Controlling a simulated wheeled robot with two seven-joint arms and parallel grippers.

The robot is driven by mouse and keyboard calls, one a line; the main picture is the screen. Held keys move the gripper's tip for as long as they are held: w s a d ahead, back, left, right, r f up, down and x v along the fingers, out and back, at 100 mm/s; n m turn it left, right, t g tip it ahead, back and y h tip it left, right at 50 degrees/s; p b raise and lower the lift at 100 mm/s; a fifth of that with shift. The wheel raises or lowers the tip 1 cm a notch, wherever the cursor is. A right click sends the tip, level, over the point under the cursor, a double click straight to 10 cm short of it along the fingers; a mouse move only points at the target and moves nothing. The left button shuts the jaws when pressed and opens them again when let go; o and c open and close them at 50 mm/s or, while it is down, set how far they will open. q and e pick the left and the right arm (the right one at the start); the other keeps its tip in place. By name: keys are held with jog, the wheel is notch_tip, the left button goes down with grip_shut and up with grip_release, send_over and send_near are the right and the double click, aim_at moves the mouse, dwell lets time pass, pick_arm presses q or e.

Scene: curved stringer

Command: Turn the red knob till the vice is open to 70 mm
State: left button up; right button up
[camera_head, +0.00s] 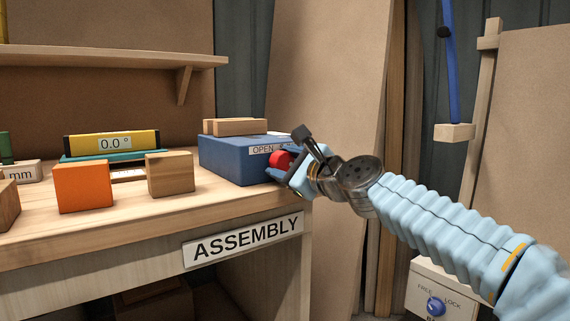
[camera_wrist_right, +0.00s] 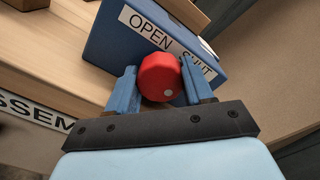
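The red knob (camera_head: 281,159) is on the face of a blue box (camera_head: 234,160) at the right end of the bench. The label above it reads OPEN and, partly hidden, SHUT. In the right wrist view the knob (camera_wrist_right: 160,77) has a pale dot near its lower edge. My right gripper (camera_head: 286,168) has one blue finger on each side of the knob, and both appear to touch it. Two wooden bars (camera_head: 236,127) lie on top of the box; the frames do not show how wide the vice is open. My left gripper is not in view.
A wooden bench (camera_head: 130,220) carries an orange block (camera_head: 83,187), a wooden block (camera_head: 170,173) and a yellow level (camera_head: 112,143) reading 0.0°. A sign ending in mm (camera_head: 24,171) is cut off at left. A shelf (camera_head: 110,61) hangs above.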

jog(key=shift+c, duration=0.8)
jog(key=shift+n, duration=0.4)
